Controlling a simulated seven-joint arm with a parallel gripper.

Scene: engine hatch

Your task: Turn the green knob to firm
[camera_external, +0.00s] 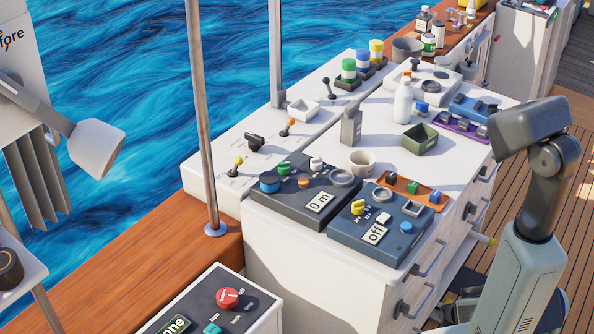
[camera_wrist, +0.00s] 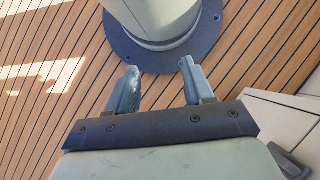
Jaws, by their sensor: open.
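A small green knob (camera_external: 284,168) stands on the dark box with the "0 m" display (camera_external: 320,202), beside a blue dial. A teal knob (camera_external: 212,328) also shows on the front box, cut by the lower picture edge. My gripper (camera_wrist: 155,87) is open and empty in the wrist view, above the deck and away from all knobs. It does not show clearly in the external view, where my arm stands at the right.
A blue box with an "off" display (camera_external: 375,234) carries a yellow knob. A white bottle (camera_external: 402,102), a grey flask (camera_external: 351,127), a cup (camera_external: 361,162) and a green bin (camera_external: 420,138) stand on the counter. A metal post (camera_external: 202,110) rises at the left. Drawer handles project at the right.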

